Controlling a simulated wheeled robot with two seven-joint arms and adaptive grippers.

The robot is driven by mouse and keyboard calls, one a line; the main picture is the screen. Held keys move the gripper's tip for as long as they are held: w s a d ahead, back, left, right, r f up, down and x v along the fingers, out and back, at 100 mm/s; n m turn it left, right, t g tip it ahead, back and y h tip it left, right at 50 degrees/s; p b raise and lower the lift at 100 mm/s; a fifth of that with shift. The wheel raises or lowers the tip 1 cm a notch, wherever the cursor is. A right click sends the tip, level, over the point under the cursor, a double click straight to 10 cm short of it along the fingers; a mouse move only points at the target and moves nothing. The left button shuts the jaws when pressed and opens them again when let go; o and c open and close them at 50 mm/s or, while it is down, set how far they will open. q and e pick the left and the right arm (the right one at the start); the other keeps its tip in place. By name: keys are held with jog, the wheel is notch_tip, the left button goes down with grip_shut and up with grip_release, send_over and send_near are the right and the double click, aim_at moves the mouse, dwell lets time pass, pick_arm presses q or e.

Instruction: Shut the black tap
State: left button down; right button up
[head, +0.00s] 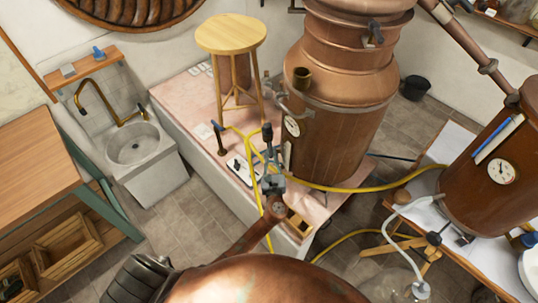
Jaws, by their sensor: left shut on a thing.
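The black tap (267,133) is a small dark upright fitting near the front of the pink-topped platform, just left of the big copper still. My left gripper (270,168), grey and small in the head view, is shut on the tap from the near side. Its fingers and the yellow hose cover the tap's lower part. I cannot make out the angle of the tap's handle. My right gripper is not in view.
Yellow hoses (340,188) run close around the gripper. The copper still (335,120) stands just to the right, and a wooden stool (231,38) behind. A large copper dome (265,284) fills the bottom. Tiled floor (205,218) is clear at left.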

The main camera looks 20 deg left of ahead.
pick_arm(q)
jog(key=shift+w+d+r+n+g+y, duration=0.15)
jog(key=shift+n+g+y, duration=0.3)
jog(key=shift+y, duration=0.25)
jog(key=c, duration=1.9)
grip_release()
jog(key=shift+c, duration=0.2)
jog(key=shift+d, duration=0.2)
jog(key=v, duration=0.8)
jog(key=shift+a, duration=0.2)
